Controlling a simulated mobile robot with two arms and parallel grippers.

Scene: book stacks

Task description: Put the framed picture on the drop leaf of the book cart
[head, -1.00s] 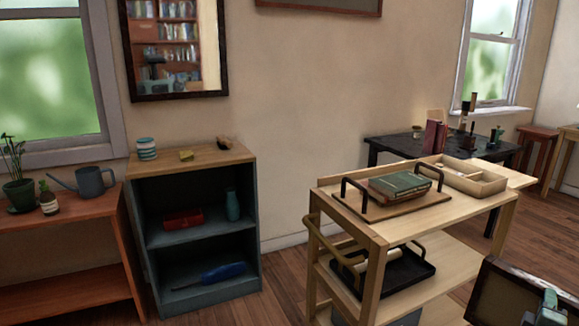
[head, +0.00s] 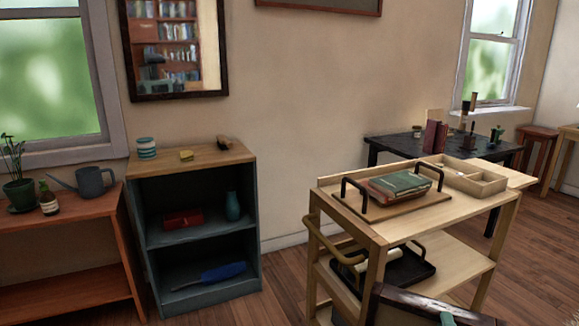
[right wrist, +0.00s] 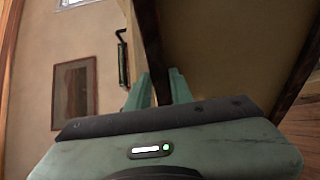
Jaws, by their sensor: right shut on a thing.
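The framed picture (head: 395,304) has a dark frame and shows in part at the bottom of the head view, tilted, in front of the cart's lower part. My right gripper (head: 447,318) is shut on its frame. In the right wrist view the green fingers (right wrist: 158,92) close on a dark frame bar. The pale wooden book cart (head: 375,228) stands behind the picture. Its leaf (head: 510,174) appears to be the flat board sticking out at the far right end, with bare surface. My left gripper is not in view.
The cart top holds a tray with black handles (head: 365,205) carrying books (head: 400,184), and a divided wooden box (head: 478,182). A black tray (head: 405,272) sits on its lower shelf. A dark table (head: 395,146) stands behind the cart. A blue shelf (head: 205,206) stands left.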

